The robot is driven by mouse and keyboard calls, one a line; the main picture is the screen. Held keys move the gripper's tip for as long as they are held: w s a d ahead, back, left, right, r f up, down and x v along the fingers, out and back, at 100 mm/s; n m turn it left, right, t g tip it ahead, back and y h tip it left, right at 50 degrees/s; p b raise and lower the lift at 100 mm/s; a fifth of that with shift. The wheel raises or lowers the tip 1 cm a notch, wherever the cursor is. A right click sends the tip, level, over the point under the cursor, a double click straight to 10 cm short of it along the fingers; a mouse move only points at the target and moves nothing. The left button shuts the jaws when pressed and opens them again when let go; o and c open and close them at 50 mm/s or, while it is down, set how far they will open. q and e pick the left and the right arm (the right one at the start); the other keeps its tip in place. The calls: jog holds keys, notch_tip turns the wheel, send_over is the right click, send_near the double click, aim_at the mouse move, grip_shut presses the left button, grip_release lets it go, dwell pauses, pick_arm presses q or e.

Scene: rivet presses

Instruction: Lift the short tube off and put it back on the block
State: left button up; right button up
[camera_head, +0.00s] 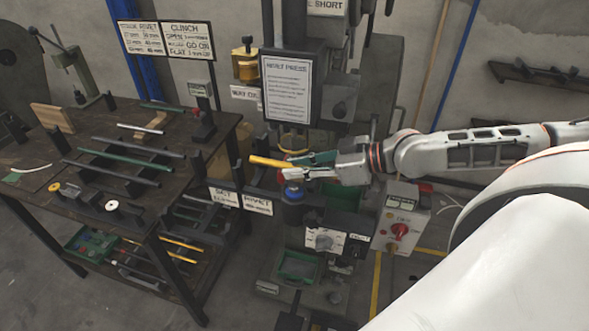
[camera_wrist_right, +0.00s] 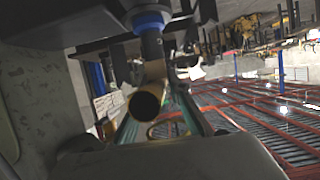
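The short tube (camera_head: 268,162) is yellow and lies roughly level at the press, its free end pointing left. In the right wrist view its open brass-coloured end (camera_wrist_right: 147,104) faces the camera, beside a dark post with a blue collar (camera_wrist_right: 149,20). In the head view a blue cylinder (camera_head: 292,194) stands just below the tube's right end. My right gripper (camera_head: 296,167) reaches in from the right, its fingertips at the tube's right end. Whether they press on it is unclear. The block and its contact with the tube are largely hidden. My left gripper is not in view.
The press with its paper sign (camera_head: 287,88) rises just behind the tube. A control box with a red knob (camera_head: 402,231) stands to the right. A dark table (camera_head: 40,195) at the left holds several rods and fixtures. A green tray (camera_head: 298,266) sits low in front.

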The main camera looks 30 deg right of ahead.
grip_shut()
jog(key=shift+r, duration=0.2)
jog(key=shift+s+d+r, duration=0.1)
jog(key=shift+s+d+p, duration=0.8)
jog(key=shift+s+d, duration=0.05)
jog(key=shift+s, duration=0.15)
jog(key=s+d+p, duration=0.1)
jog(key=s+d, duration=0.9)
jog(key=s, duration=0.1)
jog(key=shift+s, duration=0.25)
jog(key=shift+a+r+p, duration=0.1)
jog(key=shift+p, duration=0.2)
notch_tip(320, 180, up, 3)
jog(key=shift+r+p, duration=0.1)
jog(key=shift+p, duration=0.7)
